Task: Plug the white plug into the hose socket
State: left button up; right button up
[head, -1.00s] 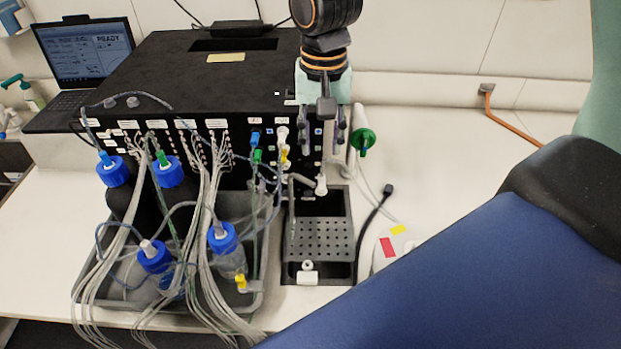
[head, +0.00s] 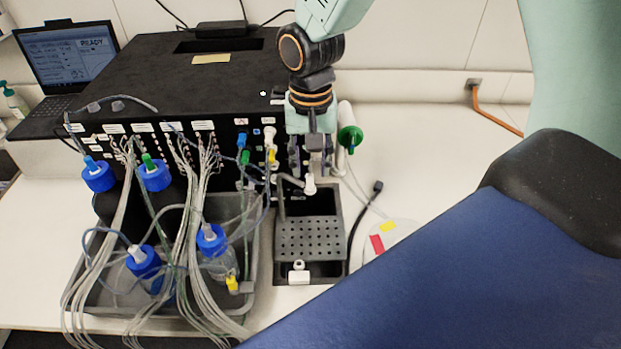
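My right gripper (head: 311,165) hangs in front of the black instrument's right side, fingers apart and pointing down. A white fitting (head: 309,185) at the end of a bent grey tube sits just below and between its fingertips; I see no clear grip on it. A white part with a round top (head: 298,274) is at the front edge of the perforated black tray (head: 311,240). Another white connector (head: 269,134) is on the instrument's front panel. I cannot tell for sure which of these is the plug and which the hose socket. My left gripper is out of view.
The black instrument (head: 170,75) has many grey tubes in front. Blue-capped bottles (head: 145,262) stand in a grey tray (head: 250,285) at left. A green-ended white cylinder (head: 349,138) is close right of the gripper. A black cable (head: 360,215) lies on the bench.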

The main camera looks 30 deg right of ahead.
aim_at(310, 175)
jog(key=shift+w+a+f+b, duration=0.1)
jog(key=shift+f+b, duration=0.5)
jog(key=shift+f, duration=1.05)
pick_arm(q)
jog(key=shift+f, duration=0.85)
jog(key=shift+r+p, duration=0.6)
jog(key=shift+p, duration=0.05)
pick_arm(e)
jog(key=shift+r, duration=0.1)
grip_shut()
jog(key=shift+r+p, duration=0.4)
jog(key=shift+r, duration=0.65)
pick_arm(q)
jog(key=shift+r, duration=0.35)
pick_arm(e)
jog(key=shift+r, duration=1.9)
